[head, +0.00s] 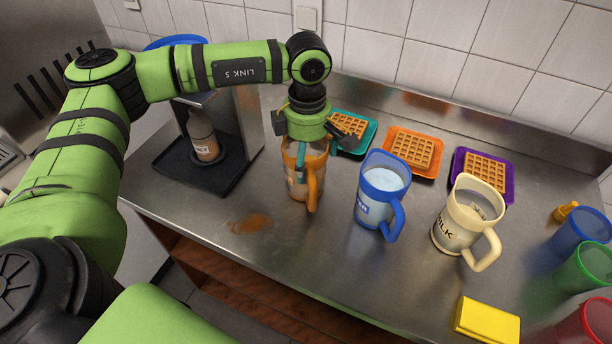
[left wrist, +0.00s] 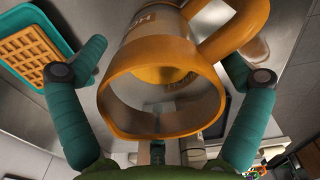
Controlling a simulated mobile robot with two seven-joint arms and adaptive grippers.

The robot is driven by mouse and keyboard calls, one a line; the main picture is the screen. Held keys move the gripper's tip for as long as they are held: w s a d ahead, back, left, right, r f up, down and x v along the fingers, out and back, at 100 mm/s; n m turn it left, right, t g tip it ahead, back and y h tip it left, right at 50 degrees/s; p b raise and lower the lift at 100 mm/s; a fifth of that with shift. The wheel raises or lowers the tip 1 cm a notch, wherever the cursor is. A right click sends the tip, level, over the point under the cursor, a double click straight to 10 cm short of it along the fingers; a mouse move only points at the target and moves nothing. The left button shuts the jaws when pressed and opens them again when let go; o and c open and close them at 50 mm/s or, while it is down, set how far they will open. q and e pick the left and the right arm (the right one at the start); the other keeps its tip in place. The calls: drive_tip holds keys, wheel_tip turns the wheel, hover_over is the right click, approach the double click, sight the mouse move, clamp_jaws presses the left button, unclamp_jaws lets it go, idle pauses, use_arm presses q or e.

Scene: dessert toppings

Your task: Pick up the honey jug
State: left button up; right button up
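The honey jug (head: 312,184), see-through with an orange rim and handle, stands upright on the steel counter below my left gripper (head: 316,156). In the left wrist view the jug (left wrist: 128,112) fills the middle, with its open mouth facing the camera and amber contents inside. The teal fingers of my left gripper (left wrist: 167,60) are spread wide, one on each side of the jug. The right finger lies close to the orange handle (left wrist: 238,32); I cannot tell whether it touches. My right gripper is not in view.
A blue jug (head: 376,190) and a cream milk jug (head: 459,228) stand to the right. Waffles on teal (head: 367,137), orange (head: 429,170) and purple (head: 505,192) trays lie behind. A dispenser with a bottle (head: 202,134) stands left. Coloured cups and a yellow block (head: 487,320) are at right.

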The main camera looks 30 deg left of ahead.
use_arm(q)
drive_tip(key=c, duration=1.2)
drive_tip(key=shift+w+r, duration=0.1)
drive_tip(key=shift+r, duration=0.05)
